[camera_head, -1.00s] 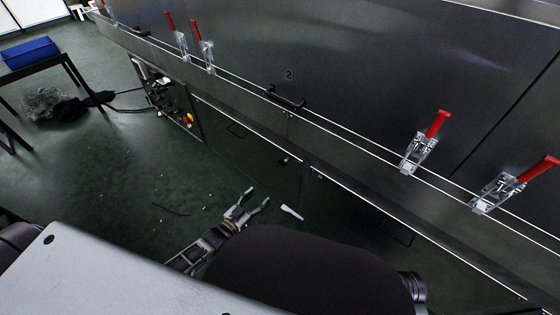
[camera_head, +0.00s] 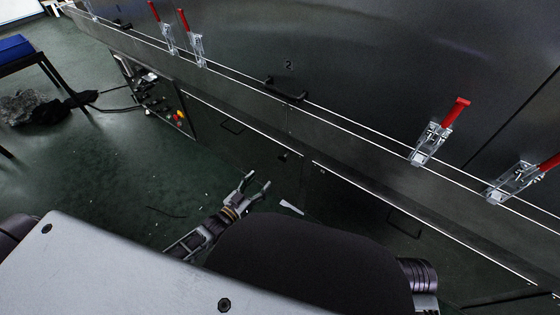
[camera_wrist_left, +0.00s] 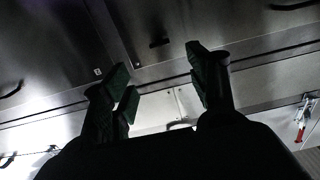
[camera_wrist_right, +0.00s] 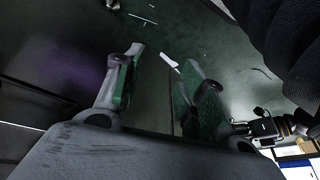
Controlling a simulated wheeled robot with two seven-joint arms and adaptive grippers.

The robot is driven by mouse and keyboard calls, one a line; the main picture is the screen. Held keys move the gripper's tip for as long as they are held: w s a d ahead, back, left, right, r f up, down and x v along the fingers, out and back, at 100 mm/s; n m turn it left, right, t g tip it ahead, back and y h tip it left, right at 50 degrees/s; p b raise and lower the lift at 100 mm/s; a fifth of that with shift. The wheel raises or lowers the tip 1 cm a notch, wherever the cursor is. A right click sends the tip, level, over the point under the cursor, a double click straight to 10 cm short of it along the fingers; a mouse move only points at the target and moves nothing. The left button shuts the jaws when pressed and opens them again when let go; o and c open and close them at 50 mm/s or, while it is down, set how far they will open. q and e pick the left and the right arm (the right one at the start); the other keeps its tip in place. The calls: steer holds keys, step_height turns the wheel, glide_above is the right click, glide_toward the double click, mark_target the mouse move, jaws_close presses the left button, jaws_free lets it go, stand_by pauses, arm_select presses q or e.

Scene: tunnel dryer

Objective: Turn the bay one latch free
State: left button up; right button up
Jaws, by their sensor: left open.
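Several red-handled metal toggle latches line the lower edge of the dark dryer wall. Two stand close together at the left, a left one (camera_head: 163,28) and a right one (camera_head: 191,39). Two more are at the right, one (camera_head: 440,131) and another (camera_head: 521,180) near the picture edge. Only the number 2 shows on the wall, so I cannot tell which latch is bay one's. My left gripper (camera_head: 259,180) is open and empty, low over the floor and apart from all latches. My right gripper (camera_wrist_right: 163,57) is open and empty in the right wrist view.
A black handle (camera_head: 286,90) sits below the number 2. Lower cabinet doors and a control box with buttons (camera_head: 180,118) are under the ledge. A table with a blue bin (camera_head: 14,48) stands far left. The green floor (camera_head: 120,180) between is mostly clear, with small scraps.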

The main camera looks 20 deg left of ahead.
arm_select(q)
steer(key=shift+w, duration=0.15)
steer(key=b, duration=0.2)
glide_toward(281, 160)
steer(key=shift+b+x, duration=0.75)
steer(key=shift+x, duration=2.45)
steer(key=shift+w+d, duration=0.2)
steer(key=shift+w, duration=0.45)
steer(key=shift+w+d+b, duration=0.25)
steer(key=shift+w+b, duration=0.25)
steer(key=shift+w, duration=0.3)
arm_select(e)
step_height(281, 160, down, 10)
steer(key=a+t+y, duration=0.1)
steer(key=a, duration=0.1)
steer(key=shift+w+a+m+t+y, duration=0.2)
steer(key=shift+w+m+t+y, duration=0.1)
steer(key=shift+w+m, duration=0.1)
steer(key=shift+r, duration=0.2)
